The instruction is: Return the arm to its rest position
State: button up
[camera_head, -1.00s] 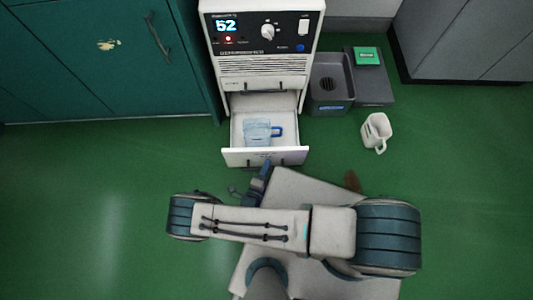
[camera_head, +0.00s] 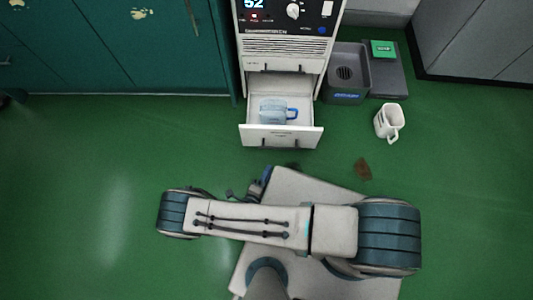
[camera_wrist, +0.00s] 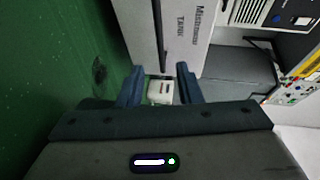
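My arm (camera_head: 245,222) is folded across the lower part of the head view, over my own base. My gripper (camera_wrist: 160,86) shows in the wrist view with its two dark blue fingers apart and nothing held between them. In the head view the gripper is mostly hidden behind the arm. A white jug (camera_wrist: 161,92) appears beyond the gap between the fingers; in the head view it stands on the floor (camera_head: 388,122), away from the gripper.
A white cabinet (camera_head: 285,47) with a display has an open lower drawer (camera_head: 281,135) holding a clear blue-handled jug (camera_head: 274,111). A brown patch (camera_head: 363,168) marks the otherwise clear green floor.

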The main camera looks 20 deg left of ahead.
jog(key=shift+s+r, duration=0.1)
jog(key=shift+s, duration=0.4)
jog(key=shift+a, duration=0.1)
